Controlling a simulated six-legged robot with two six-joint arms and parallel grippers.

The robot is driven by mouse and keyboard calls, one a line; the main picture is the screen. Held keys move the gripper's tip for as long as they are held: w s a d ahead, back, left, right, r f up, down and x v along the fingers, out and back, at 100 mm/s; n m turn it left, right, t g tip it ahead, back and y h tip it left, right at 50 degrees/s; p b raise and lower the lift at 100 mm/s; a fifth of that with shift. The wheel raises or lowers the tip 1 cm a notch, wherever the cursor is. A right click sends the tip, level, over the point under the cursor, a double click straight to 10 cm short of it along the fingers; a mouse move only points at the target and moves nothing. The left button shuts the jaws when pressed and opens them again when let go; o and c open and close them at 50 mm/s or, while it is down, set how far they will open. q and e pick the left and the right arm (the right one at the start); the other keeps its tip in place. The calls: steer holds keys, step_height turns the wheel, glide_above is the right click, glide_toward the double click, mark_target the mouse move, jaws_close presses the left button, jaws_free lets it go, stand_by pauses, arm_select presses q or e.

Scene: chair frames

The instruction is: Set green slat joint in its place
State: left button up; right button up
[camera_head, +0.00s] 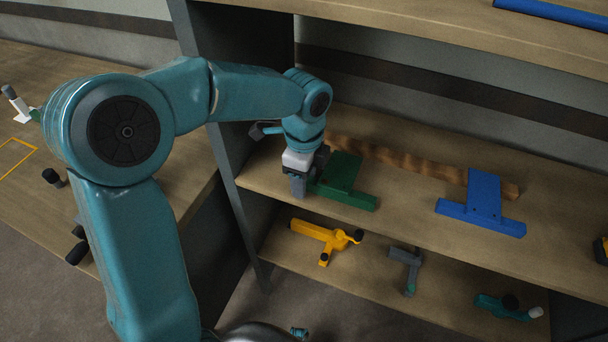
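A green slat joint (342,176), a flat T-shaped piece, lies on the middle shelf. My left arm reaches in from the left. My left gripper (301,180) points down at the left end of the green joint, close against it. The fingers are dark and partly hidden by the wrist, so I cannot tell whether they are open or shut on the joint's edge. My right gripper is not in view.
A blue T-shaped piece (484,196) lies to the right on the same shelf (405,205), before a long brown wooden strip (425,166). The lower shelf holds a yellow piece (320,234), a grey piece (407,262) and a green-teal piece (500,308). A dark upright panel (222,120) borders the left.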

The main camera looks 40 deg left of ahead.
arm_select(q)
steer(key=shift+r, duration=0.3)
step_height(320, 180, up, 7)
steer(key=shift+r+p, duration=0.2)
steer(key=shift+p, duration=0.55)
steer(key=shift+s, duration=0.15)
